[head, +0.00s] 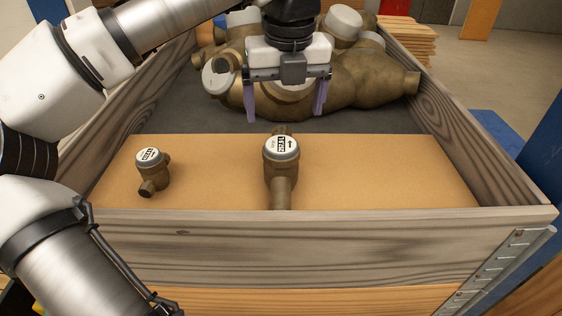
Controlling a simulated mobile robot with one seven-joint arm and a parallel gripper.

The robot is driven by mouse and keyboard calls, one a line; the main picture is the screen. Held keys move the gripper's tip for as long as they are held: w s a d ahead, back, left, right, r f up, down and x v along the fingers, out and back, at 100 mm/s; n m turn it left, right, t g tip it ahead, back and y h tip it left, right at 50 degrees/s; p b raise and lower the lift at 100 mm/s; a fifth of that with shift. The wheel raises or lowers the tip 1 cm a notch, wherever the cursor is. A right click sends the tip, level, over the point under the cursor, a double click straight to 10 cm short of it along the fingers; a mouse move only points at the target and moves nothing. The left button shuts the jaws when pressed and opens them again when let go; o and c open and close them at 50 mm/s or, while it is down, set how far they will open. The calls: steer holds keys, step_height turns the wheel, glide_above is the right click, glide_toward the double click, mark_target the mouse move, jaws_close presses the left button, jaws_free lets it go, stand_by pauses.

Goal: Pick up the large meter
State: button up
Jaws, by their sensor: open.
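A brass meter with a round white-and-grey dial (281,158) stands on a tan board near the front middle of the crate in the head view. A smaller brass meter (151,170) stands on the same board to its left. Much bigger brass meters (367,82) with white caps lie in a pile at the back of the crate. My gripper (283,102) hangs above and behind the middle meter, in front of the pile. Its two purple fingers are spread wide with nothing seen between them but the pile behind. It hides part of the pile.
The tan board (375,170) is clear to the right of the middle meter. Wooden crate walls (330,245) bound the space at the front and both sides. A wood stack (406,38) and a blue object (497,130) stand outside on the right.

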mark_target(281, 144)
steer(key=f, duration=0.7)
steer(key=shift+w+f+p, duration=0.2)
steer(key=shift+w+p, duration=0.15)
steer(key=shift+w+a+f+p, duration=0.15)
steer(key=shift+f+p, duration=0.1)
steer(key=shift+f, duration=0.6)
steer(key=shift+w+a+f+p, duration=0.15)
steer(key=shift+f+p, duration=0.15)
steer(key=shift+f, duration=0.5)
steer(key=shift+w+a+f+p, duration=0.15)
steer(key=shift+f+p, duration=0.1)
steer(key=shift+f, duration=0.6)
steer(key=shift+d, duration=0.1)
steer(key=c, duration=1.9)
steer(key=shift+r, duration=0.1)
jaws_close()
